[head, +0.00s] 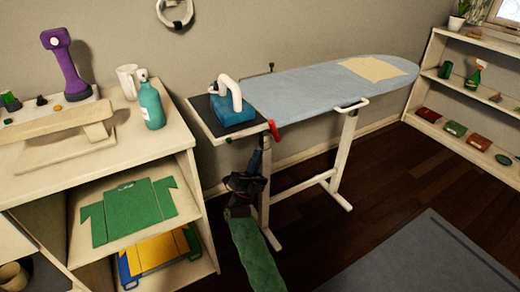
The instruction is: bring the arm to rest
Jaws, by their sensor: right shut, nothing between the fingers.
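My right gripper (256,160) is low in front of the ironing board's near end, beside its pale leg. It is dark, points upward, and its fingers are shut with nothing between them. My right arm comes up from the bottom of the view below it. From this one view I cannot tell whether the gripper touches the board's frame. My left gripper is not in view.
The ironing board (310,88) holds a blue iron (232,112) and a cream cloth (374,69). A red item (273,130) hangs at its edge. A cabinet (195,215) stands left, with a teal bottle (152,104). Shelves (425,75) stand right. A grey rug (420,262) lies clear.

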